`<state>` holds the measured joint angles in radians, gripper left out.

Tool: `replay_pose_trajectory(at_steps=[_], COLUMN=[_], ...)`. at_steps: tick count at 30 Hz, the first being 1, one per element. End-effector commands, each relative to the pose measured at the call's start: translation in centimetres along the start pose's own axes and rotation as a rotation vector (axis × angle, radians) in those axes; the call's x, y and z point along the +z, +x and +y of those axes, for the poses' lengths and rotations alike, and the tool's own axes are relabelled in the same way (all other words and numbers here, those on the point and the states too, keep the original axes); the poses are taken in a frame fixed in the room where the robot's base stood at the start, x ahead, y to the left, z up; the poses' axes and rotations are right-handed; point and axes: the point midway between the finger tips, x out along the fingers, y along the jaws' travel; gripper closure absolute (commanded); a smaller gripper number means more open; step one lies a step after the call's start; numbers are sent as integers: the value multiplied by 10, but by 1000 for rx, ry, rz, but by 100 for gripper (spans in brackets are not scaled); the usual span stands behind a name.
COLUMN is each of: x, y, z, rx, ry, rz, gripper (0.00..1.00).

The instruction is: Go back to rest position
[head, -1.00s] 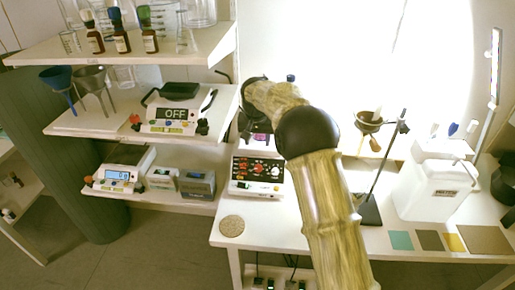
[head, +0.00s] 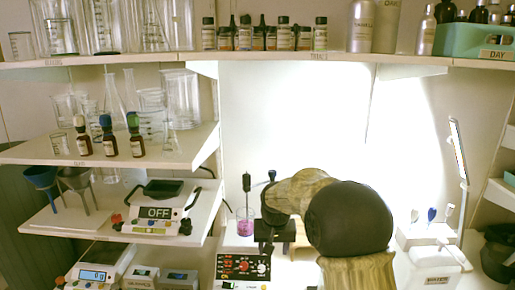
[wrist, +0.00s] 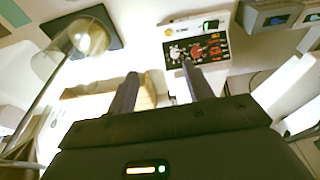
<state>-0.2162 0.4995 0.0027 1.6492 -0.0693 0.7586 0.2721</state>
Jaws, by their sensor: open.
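My gripper (wrist: 160,85) shows in the wrist view with its two dark fingers apart and nothing between them. In the head view my gripper (head: 267,240) hangs at the end of my bent arm, above the bench and close to the control box with a red-lettered black panel (head: 242,267). The box also shows beyond the fingertips in the wrist view (wrist: 197,50). A beaker of pink liquid (head: 245,224) stands just left of the gripper in the head view. My arm hides part of the bench behind it.
Three small brown bottles (head: 108,137) stand on the left middle shelf (head: 40,152). A scale reading OFF (head: 158,212) sits below them. The upper shelf (head: 300,56) holds glassware and bottles. A white jug (head: 438,270) and a glowing lamp (head: 457,150) are at right.

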Motion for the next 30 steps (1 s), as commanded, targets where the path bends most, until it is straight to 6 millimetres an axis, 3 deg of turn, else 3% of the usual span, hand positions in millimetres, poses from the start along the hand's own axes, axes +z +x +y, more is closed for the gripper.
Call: replay_pose_trajectory(at_steps=[3,12,18,21,24,30], x=[33,130,202,227,239,240], y=[-20,-51,-67,-71,-71,-70], z=[27,79,103,109,111,112], rx=[0,-1,3,5,6,5], ry=[0,-7,-6,-9,-9,-10], rz=[-3,-6,-6,-7,-7,-8], gripper=[49,49,49,49,49,49])
